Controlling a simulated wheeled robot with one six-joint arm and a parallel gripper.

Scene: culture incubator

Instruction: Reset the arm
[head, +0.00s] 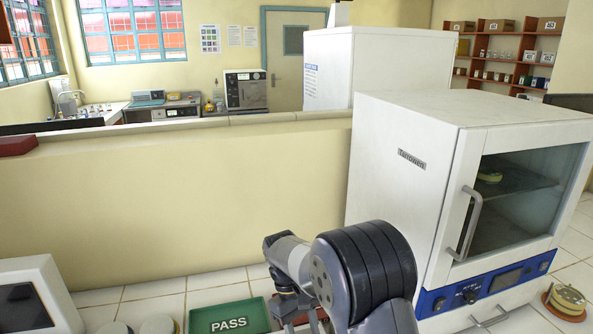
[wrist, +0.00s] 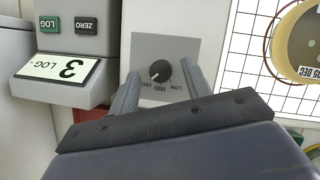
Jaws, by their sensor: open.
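My arm (head: 365,275) rises at the bottom middle of the head view, in front of the counter wall and left of the white incubator. My gripper (wrist: 157,82) shows in the wrist view, its two fingers spread apart with nothing held between them. A black knob (wrist: 160,71) marked LOW, MID and HIGH, on a pale panel, appears between and beyond the fingertips. I cannot tell whether the fingers touch the panel. In the head view the fingertips are not clearly visible.
The incubator (head: 405,155) has its glass door shut, with a dish (head: 489,176) inside. A green PASS tray (head: 230,318) lies left of my arm. A device display (wrist: 62,69) reads 3 LOG. A labelled dish (wrist: 300,45) lies over a grid at right.

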